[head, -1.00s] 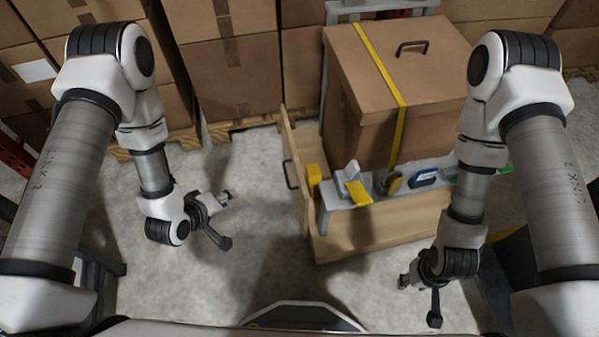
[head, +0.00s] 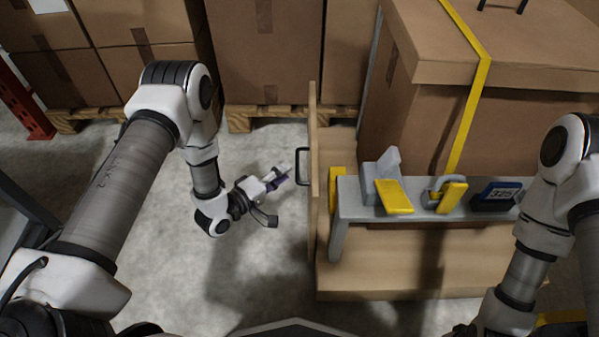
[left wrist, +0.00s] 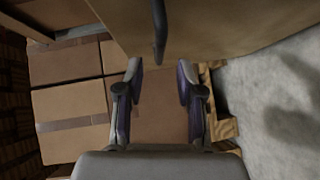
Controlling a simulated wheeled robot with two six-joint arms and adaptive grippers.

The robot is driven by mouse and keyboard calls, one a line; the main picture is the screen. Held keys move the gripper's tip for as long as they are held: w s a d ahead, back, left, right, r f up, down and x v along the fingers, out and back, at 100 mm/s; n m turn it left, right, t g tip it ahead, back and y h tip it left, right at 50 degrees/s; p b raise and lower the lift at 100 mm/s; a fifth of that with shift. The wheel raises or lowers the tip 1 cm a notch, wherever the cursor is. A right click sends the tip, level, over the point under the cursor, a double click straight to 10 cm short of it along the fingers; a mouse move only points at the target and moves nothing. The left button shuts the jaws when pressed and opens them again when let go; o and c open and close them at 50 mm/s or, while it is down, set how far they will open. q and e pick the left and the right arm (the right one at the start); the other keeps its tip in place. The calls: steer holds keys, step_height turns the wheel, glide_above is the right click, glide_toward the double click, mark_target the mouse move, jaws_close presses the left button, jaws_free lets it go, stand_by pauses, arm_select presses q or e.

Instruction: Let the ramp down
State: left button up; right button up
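The ramp looks to be the upright wooden panel (head: 313,200) at the left side of the wooden platform, seen nearly edge-on. A black bar handle (head: 302,167) stands out from its left face. My left gripper (head: 281,177) is just left of the handle, pointing at it and apart from it. In the left wrist view the panel (left wrist: 225,25) fills the top and the handle (left wrist: 159,32) hangs ahead, roughly in line with the gap between the fingers. That gripper (left wrist: 160,88) is open with nothing between its fingers. My right gripper's fingers are below the head view's edge.
A large strapped box (head: 420,120) stands behind. The floor (head: 270,255) left of the panel is clear.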

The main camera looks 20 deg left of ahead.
mark_target(297, 162)
arm_select(q)
steer(key=b+x, duration=0.2)
steer(key=x, duration=0.3)
steer(key=shift+f, duration=0.15)
steer(key=shift+w+d, duration=0.3)
steer(key=shift+w, duration=0.15)
jaws_close()
